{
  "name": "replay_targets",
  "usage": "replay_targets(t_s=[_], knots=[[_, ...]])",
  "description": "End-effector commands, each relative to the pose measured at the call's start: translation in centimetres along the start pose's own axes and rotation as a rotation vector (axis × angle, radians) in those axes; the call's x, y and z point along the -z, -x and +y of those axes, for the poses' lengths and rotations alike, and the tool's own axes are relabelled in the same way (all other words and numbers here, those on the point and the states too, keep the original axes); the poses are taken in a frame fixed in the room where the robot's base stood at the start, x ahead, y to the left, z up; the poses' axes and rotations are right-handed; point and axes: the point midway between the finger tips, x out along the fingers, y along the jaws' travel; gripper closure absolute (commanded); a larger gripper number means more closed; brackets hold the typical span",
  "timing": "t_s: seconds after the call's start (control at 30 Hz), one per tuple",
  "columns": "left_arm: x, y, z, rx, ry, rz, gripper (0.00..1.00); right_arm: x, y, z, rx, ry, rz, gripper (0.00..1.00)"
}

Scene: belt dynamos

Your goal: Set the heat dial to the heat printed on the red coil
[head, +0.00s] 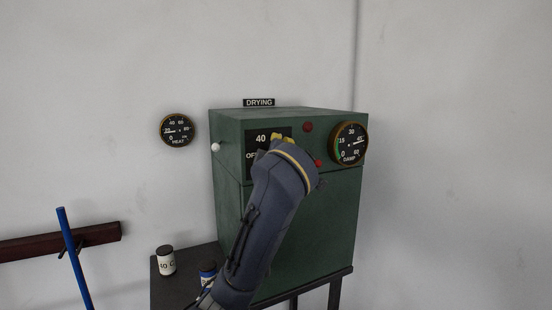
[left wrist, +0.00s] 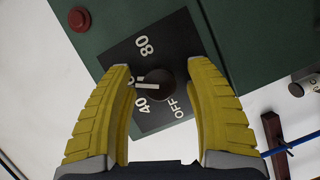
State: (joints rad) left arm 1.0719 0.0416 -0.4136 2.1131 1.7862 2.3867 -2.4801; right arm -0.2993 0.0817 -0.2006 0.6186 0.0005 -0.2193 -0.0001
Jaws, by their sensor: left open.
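The heat dial is a dark round knob (left wrist: 161,86) with a white pointer, on a black plate marked OFF, 40 and 80 in the left wrist view. The pointer aims left in that view, between 40 and 80. In the head view the plate (head: 251,169) is on the front of the green cabinet, and my gripper hides the knob. My left gripper (head: 279,139) is in front of the plate. In the left wrist view its open yellow fingers (left wrist: 160,72) stand on both sides of the knob, with gaps showing. I see no red coil. My right gripper is not in view.
The green drying cabinet (head: 312,212) has a red button (head: 308,127), a DAMP gauge (head: 348,143) and a white knob (head: 215,147) at its left side. A HEAT gauge (head: 177,130) hangs on the wall. A jar (head: 166,260) labelled 40 C and a blue jar (head: 207,273) stand below.

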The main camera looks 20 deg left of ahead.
Motion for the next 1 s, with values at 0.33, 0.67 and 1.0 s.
replay_targets(t_s=[0.33,0.67,1.0], knots=[[-0.3,3.9,0.1,-0.003,0.004,-0.008,0.46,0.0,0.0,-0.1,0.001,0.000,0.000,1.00],[-0.3,6.6,0.1,-0.003,0.002,-0.006,0.46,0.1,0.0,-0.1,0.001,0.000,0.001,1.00],[-0.2,7.3,0.0,0.000,0.000,-0.004,0.46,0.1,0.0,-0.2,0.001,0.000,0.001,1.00]])
